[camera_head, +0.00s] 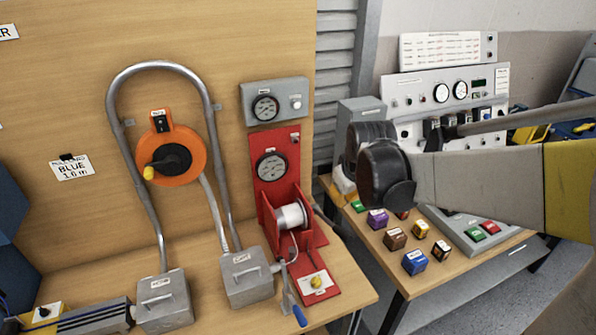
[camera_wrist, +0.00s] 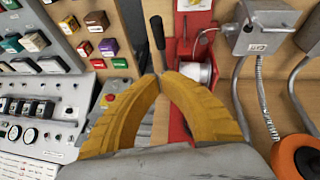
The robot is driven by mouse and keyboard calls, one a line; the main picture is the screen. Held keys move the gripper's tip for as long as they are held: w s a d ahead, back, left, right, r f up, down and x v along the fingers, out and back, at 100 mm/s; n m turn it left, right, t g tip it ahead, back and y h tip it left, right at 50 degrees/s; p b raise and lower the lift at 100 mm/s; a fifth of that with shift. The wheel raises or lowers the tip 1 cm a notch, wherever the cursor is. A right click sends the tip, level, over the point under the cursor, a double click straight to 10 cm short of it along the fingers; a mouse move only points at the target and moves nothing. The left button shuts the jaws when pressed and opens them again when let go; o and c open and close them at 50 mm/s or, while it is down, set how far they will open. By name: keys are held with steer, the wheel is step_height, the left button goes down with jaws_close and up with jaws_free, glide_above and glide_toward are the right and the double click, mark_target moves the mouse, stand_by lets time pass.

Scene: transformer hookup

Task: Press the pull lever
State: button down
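The pull lever is a thin metal rod with a black handle (camera_wrist: 157,32), on the side of the red stand (camera_wrist: 180,120) in the wrist view. In the head view a dark rod (camera_head: 325,217) shows at the right side of the red stand (camera_head: 272,160), and it looks like the same lever. My gripper (camera_wrist: 162,77) has two yellow fingers whose tips come together, with nothing clearly held. The tips appear just below the lever's rod in the wrist view; I cannot tell whether they touch it. The fingers are hidden in the head view.
A white spool (camera_head: 291,215) sits in the red stand. A tool with a blue handle (camera_head: 299,315) lies before it. Grey boxes (camera_head: 246,276) with conduits stand left. Coloured blocks (camera_head: 415,262) and a control panel (camera_head: 440,85) are on the right table. A gap separates the tables.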

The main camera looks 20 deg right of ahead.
steer(key=b, duration=0.3)
glide_above(346, 233)
steer(key=w, duration=0.4)
steer(key=f, duration=0.6)
steer(key=a+f, duration=0.1)
steer(key=f, duration=0.2)
steer(key=shift+s, duration=0.25)
steer(key=shift+s+d+f+b, duration=0.15)
steer(key=shift+s+f+b, duration=0.1)
steer(key=shift+f, duration=0.3)
steer(key=shift+s+d+f+b, duration=0.1)
steer(key=shift+d+f+b, duration=0.1)
steer(key=shift+f, duration=0.35)
steer(key=shift+s+d+f, duration=0.1)
steer(key=shift+s+f, duration=0.25)
steer(key=shift+f, duration=0.25)
